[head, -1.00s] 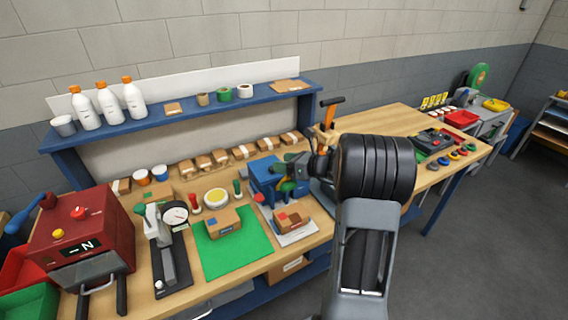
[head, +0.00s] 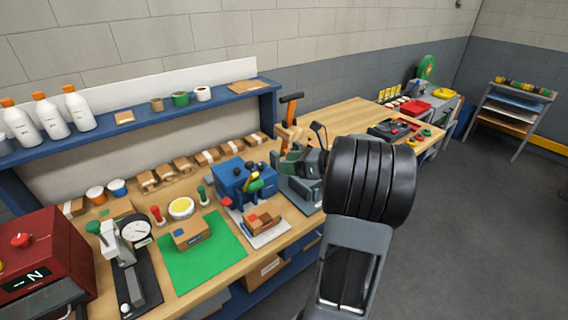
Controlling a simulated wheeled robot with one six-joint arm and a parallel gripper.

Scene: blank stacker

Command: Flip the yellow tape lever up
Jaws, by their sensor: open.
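The blue tape machine (head: 232,180) stands on the workbench, left of my arm. A small curved yellow lever (head: 250,171) shows at its right side, beside a green part (head: 256,185). The lever is small, and its exact tilt is hard to tell. My gripper (head: 281,165) appears as a small grey end left of my large black arm joint. It is open and empty, a little right of the lever and apart from it in the picture. Its fingertips are small and hard to make out.
A grey stand (head: 302,193) and an orange-handled tool (head: 291,98) are close to my gripper. A carton on a white sheet (head: 262,222) lies in front of the blue machine. A green mat (head: 203,262) lies to the left. The bench's far right has bare wood (head: 345,114).

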